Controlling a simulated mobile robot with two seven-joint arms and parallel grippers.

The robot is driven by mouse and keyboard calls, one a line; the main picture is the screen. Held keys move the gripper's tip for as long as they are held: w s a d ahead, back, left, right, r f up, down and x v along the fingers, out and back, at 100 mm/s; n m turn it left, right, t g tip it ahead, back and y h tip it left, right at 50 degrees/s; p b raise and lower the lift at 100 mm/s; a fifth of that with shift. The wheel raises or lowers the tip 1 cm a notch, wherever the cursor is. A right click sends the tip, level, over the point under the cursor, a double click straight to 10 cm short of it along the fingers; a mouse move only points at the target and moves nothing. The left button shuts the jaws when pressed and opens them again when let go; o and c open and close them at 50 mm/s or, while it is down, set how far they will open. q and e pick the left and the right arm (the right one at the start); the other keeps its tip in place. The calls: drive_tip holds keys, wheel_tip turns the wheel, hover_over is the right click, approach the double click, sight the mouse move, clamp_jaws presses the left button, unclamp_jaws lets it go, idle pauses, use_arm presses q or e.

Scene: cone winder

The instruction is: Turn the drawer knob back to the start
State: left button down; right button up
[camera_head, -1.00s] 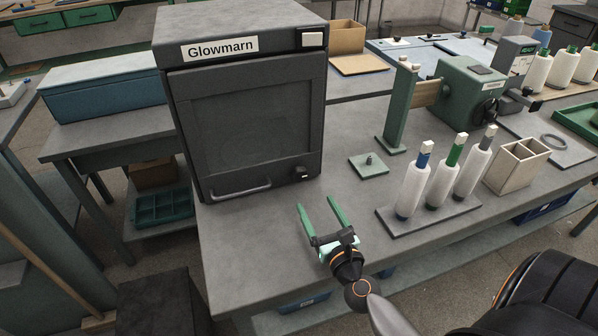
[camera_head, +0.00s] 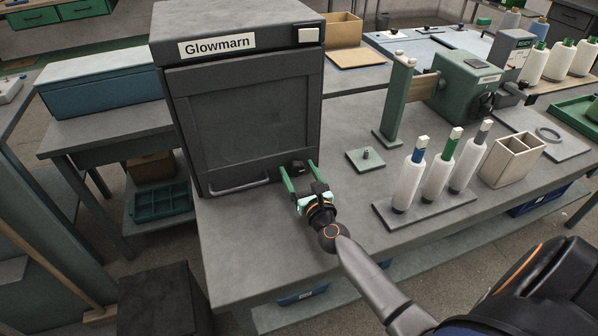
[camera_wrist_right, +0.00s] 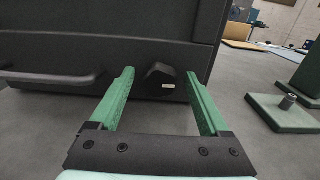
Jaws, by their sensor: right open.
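The dark Glowmarn cabinet (camera_head: 240,115) stands on the grey bench, with a closed front panel and a bar handle (camera_head: 239,187) low on it. A small black knob (camera_head: 297,167) sits at the panel's lower right. In the right wrist view the knob (camera_wrist_right: 160,77) shows a pale mark on its lower right face. My right gripper (camera_head: 298,175) is open, its green fingers pointing at the cabinet front. In the wrist view its fingertips (camera_wrist_right: 160,76) lie on either side of the knob, with gaps on both sides; I cannot tell whether they reach it. My left gripper is not in view.
A green plate with a peg (camera_head: 366,158) lies right of the cabinet, before a green post (camera_head: 396,105). A rack of several white spools (camera_head: 408,186) and a divided wooden box (camera_head: 513,160) stand further right. The bench front left is clear.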

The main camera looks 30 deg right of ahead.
clamp_jaws()
idle(0.6)
drive_tip(key=shift+n, duration=0.3)
drive_tip(key=n, duration=0.4)
drive_tip(key=shift+p, duration=0.35)
drive_tip(key=n, duration=0.4)
drive_tip(key=shift+a+n+p, duration=0.15)
drive_tip(key=shift+n+p, duration=0.2)
drive_tip(key=shift+n, duration=0.05)
drive_tip(key=n+p, duration=0.1)
drive_tip(key=n, duration=0.3)
drive_tip(key=shift+f, duration=0.1)
drive_tip(key=shift+f+n+p, duration=0.1)
drive_tip(key=shift+n+p, duration=0.35)
drive_tip(key=shift+n, duration=1.85)
